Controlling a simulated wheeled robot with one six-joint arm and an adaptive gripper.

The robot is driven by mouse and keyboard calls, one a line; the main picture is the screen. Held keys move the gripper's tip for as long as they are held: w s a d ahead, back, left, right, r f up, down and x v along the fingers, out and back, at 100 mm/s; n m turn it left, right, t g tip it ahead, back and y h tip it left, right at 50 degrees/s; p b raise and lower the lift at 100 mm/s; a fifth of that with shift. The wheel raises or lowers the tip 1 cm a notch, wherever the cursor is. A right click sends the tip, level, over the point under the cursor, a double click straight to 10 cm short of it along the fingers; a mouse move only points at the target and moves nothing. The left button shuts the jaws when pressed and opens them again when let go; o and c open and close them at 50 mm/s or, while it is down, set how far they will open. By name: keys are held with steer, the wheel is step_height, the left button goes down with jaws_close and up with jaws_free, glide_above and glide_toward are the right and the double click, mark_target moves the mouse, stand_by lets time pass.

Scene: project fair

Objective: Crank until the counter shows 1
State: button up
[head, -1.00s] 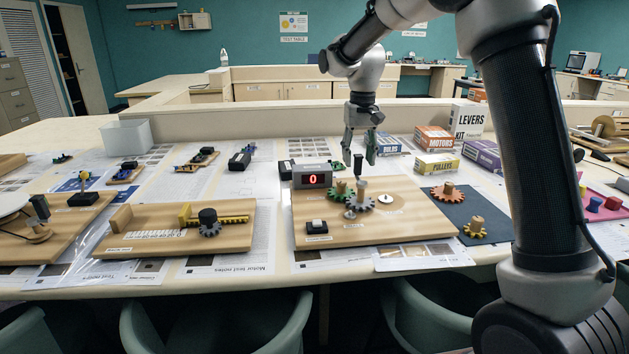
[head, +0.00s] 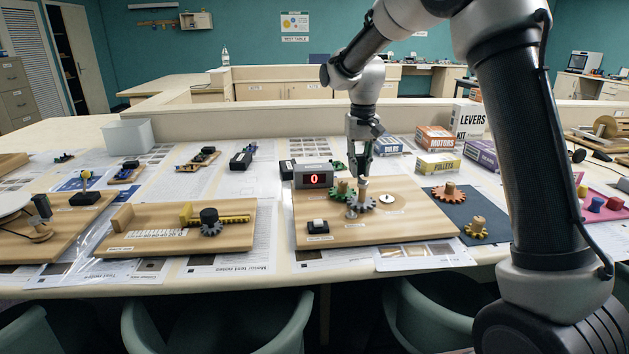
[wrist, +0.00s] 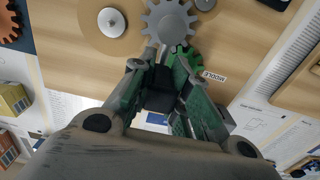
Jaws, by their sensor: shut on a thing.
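The counter (head: 313,177) is a grey box on the wooden gear board (head: 415,220), its red display reading 0. My gripper (head: 361,172) points down behind the peg, shut on a black crank handle (wrist: 160,92), which shows between the fingers in the wrist view. The handle's lower end and its joint to the gears are hidden. The green gear also shows in the wrist view (wrist: 181,54), beside the grey gear (wrist: 170,20).
A bare metal spindle (head: 387,198) stands right of the grey gear. A black switch (head: 317,226) is at the board's front left. Kit boxes (head: 438,163) stand behind. A rack-and-gear board (head: 160,243) lies left.

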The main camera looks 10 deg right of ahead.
stand_by(0.8)
steer(key=s+d, duration=0.4)
steer(key=shift+d, duration=0.3)
stand_by(0.5)
steer(key=shift+s, duration=0.15)
stand_by(0.5)
